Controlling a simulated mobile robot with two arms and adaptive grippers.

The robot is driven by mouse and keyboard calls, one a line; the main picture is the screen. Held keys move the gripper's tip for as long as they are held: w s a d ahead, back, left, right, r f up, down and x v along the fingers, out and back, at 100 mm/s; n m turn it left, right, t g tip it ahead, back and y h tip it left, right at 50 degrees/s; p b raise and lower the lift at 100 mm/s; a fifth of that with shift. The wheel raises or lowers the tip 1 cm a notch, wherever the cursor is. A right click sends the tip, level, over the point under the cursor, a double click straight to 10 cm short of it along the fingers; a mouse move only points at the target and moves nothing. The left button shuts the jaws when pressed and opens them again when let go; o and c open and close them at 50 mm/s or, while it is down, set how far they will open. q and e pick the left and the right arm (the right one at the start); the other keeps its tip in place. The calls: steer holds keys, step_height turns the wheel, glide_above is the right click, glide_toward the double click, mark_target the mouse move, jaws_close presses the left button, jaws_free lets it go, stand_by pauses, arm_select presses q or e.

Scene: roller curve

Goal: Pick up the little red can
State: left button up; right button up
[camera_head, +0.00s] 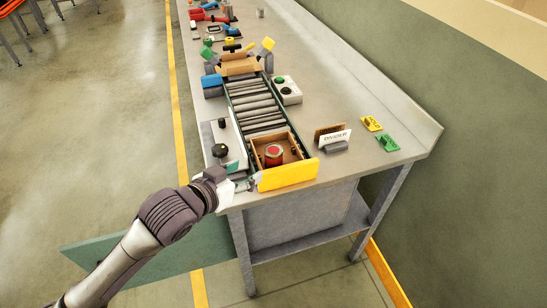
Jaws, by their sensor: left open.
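The little red can (273,155) stands upright in a brown box (259,141) at the near end of the roller conveyor. A yellow panel (288,175) stands along the near side of this box. My left gripper (251,183) is open at the near left corner of the box, beside the yellow panel. It is to the left of the can and apart from it, and its fingers show small. My right gripper does not show.
The roller conveyor (254,104) runs to another box (239,65) farther back. A control box (287,90) and a sign (334,138) stand on the bench right of it. Yellow (371,123) and green (387,143) pieces lie farther right. The bench's right side has free room.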

mark_target(268, 157)
arm_select(q)
steer(key=x, duration=0.5)
steer(key=r+p+x, duration=0.1)
steer(key=x, duration=0.2)
steer(key=shift+w+d+f, duration=0.15)
steer(key=shift+w+d, duration=0.1)
steer(key=shift+w, duration=0.15)
steer(key=shift+f+p+x, duration=0.15)
steer(key=shift+p+x, duration=0.3)
steer(key=shift+x, duration=0.95)
steer(key=shift+f+p+x, duration=0.2)
steer(key=shift+p+x, duration=0.2)
steer(key=shift+x, duration=1)
steer(key=shift+s+a, duration=0.1)
steer(key=shift+s, duration=0.05)
steer(key=shift+c, duration=0.3)
steer(key=c, duration=0.9)
steer(key=shift+o, duration=0.2)
